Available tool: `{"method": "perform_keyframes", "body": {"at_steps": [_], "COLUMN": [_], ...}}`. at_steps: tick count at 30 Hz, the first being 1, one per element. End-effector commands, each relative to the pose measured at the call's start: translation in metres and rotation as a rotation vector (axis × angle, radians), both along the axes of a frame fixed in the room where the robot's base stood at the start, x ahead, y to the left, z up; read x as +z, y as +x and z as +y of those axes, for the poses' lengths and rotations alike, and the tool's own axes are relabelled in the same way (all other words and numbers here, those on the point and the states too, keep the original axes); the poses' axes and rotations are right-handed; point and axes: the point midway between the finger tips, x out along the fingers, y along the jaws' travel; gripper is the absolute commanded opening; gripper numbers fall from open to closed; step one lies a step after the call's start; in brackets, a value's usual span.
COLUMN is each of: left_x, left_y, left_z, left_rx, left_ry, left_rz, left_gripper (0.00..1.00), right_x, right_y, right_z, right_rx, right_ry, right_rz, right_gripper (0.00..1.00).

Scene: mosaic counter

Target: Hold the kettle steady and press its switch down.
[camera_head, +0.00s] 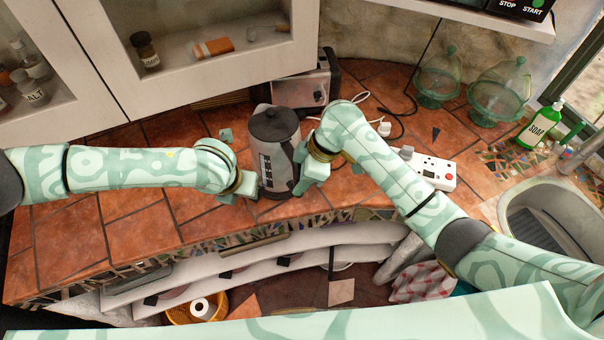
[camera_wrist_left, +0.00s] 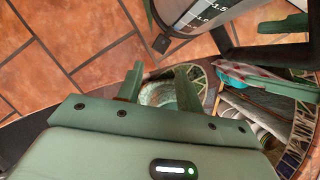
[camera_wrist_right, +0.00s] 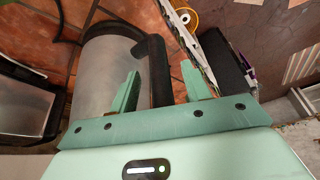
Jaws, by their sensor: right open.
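The kettle (camera_head: 275,150) stands upright on the tiled counter, with a dark lid and a marked level window. In the left wrist view, the kettle (camera_wrist_left: 222,12) fills the top right, and a small dark tab, apparently its switch (camera_wrist_left: 161,44), sticks out at its base. My left gripper (camera_head: 246,186) is close to the kettle's left side; its fingers (camera_wrist_left: 160,84) are apart with nothing between them. My right gripper (camera_head: 306,172) is open at the kettle's right side. In the right wrist view, the black handle (camera_wrist_right: 159,70) stands between or just beyond its fingers (camera_wrist_right: 162,88); contact is unclear.
A toaster (camera_head: 305,85) stands behind the kettle. A white socket strip (camera_head: 432,170) lies to the right, with cords behind it. Glass domes (camera_head: 497,90), a soap bottle (camera_head: 540,125) and a sink (camera_head: 555,222) are farther right. The counter at left is clear.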

Motion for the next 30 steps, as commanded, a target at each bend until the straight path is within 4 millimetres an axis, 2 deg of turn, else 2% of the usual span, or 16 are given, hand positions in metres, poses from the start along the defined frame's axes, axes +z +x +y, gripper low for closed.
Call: {"method": "perform_keyframes", "body": {"at_steps": [5,10,11,30], "left_x": [0.0000,0.0000,0.0000,0.0000], "left_y": [0.0000,0.0000,0.0000,0.0000], "left_z": [0.0000,0.0000,0.0000,0.0000], "left_rx": [0.000,0.000,0.000,0.000], "left_ry": [0.000,0.000,0.000,0.000], "left_rz": [0.000,0.000,0.000,0.000], "left_gripper": [0.36,0.36,0.36,0.36], "right_x": [0.0000,0.0002,0.0002,0.0005], "right_y": [0.0000,0.0000,0.0000,0.0003], "right_z": [0.0000,-0.0001,-0.0001,-0.0003], "right_rx": [0.000,-0.001,-0.001,-0.001], "right_ry": [0.000,0.000,0.000,0.000], "right_rz": [0.000,0.000,0.000,-0.001], "right_gripper": [0.48,0.03,0.00,0.00]}}
